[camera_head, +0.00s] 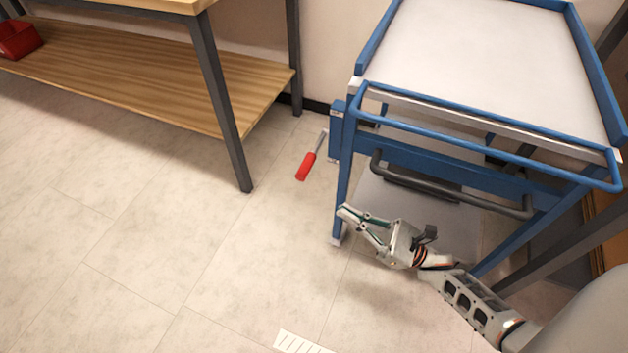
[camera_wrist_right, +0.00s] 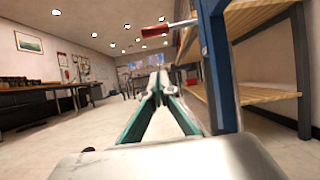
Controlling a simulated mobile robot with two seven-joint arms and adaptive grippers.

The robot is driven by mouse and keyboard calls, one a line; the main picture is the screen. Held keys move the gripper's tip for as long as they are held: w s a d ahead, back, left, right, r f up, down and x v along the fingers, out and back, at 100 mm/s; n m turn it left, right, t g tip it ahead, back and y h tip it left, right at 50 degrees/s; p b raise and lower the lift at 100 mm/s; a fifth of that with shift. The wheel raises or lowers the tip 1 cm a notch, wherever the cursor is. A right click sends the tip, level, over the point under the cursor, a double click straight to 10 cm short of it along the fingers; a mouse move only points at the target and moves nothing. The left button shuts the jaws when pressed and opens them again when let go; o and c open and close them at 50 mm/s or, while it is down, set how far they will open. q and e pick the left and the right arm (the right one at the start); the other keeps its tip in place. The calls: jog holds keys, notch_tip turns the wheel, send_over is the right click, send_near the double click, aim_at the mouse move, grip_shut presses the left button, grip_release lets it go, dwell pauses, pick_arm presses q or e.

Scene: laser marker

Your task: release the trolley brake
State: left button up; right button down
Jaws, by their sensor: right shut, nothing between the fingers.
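The blue trolley (camera_head: 480,135) with a grey top stands at the right in the head view. A red-handled lever (camera_head: 306,166) with a metal shaft sticks out to the left from a blue bracket on the trolley's left side. In the right wrist view the red lever (camera_wrist_right: 187,38) shows at the top, beside the blue trolley post (camera_wrist_right: 217,75). My right gripper (camera_head: 342,216) is shut and empty, near the trolley's front left leg, below and to the right of the lever. It also shows in the wrist view (camera_wrist_right: 158,84). My left gripper is not in view.
A workbench (camera_head: 160,70) with a wooden lower shelf and dark metal legs stands at the left. A red bin (camera_head: 18,40) sits on its shelf. A dark bar (camera_head: 450,188) runs across the trolley's front below the blue handle. The floor at the left is clear.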

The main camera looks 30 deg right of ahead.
aim_at(313, 154)
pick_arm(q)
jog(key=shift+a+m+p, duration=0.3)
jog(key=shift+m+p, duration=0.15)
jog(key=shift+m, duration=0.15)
pick_arm(e)
jog(key=w+a+r, duration=0.5)
jog(key=w+r, duration=0.1)
jog(key=r, duration=0.2)
jog(key=shift+w+r, duration=0.15)
jog(key=shift+w, duration=0.05)
jog(key=shift+a, duration=0.1)
